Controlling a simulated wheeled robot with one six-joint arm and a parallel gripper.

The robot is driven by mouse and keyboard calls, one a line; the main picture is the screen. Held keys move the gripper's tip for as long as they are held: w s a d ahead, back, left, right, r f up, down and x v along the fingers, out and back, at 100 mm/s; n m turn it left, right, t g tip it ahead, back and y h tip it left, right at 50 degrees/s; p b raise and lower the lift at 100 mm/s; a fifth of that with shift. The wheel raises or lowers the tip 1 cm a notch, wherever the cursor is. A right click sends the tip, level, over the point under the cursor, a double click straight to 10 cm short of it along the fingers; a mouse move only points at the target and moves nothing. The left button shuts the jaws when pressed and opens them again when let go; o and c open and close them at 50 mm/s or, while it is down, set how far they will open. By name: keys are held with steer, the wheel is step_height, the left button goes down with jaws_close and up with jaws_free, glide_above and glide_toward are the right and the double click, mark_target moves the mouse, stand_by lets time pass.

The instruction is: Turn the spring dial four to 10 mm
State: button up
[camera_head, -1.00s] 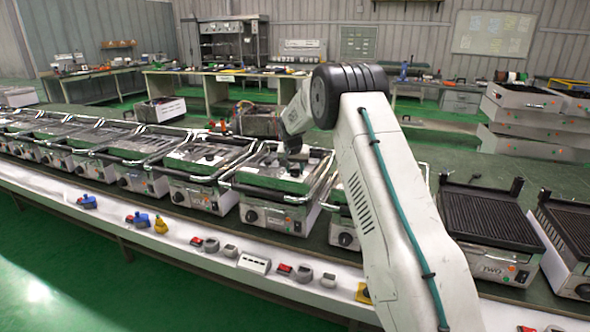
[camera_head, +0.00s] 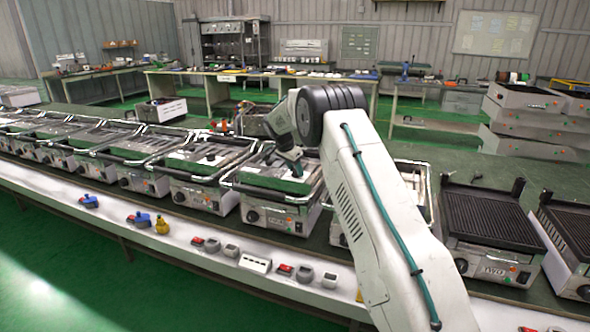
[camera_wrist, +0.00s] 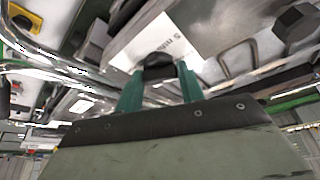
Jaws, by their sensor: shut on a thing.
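A black dial (camera_wrist: 159,66) sits between the two green fingers of my gripper (camera_wrist: 160,82) in the wrist view, and the fingers are shut on it. A white label (camera_wrist: 150,42) beside the dial reads about "5 mm", seen upside down. In the head view my gripper (camera_head: 292,166) reaches down onto the top of a steel contact grill (camera_head: 280,214). The dial is hidden there by my gripper. Its number and pointer cannot be made out.
Another dark knob (camera_wrist: 298,27) stands at the upper right of the wrist view. A chrome bar handle (camera_wrist: 50,66) runs along the left. Several similar grills line the bench, with an open ribbed grill (camera_head: 490,218) to the right. A white ledge (camera_head: 230,248) with small parts runs in front.

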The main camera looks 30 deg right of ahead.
stand_by(0.3)
steer(key=o, duration=1)
steer(key=shift+a, duration=0.1)
steer(key=v, duration=0.8)
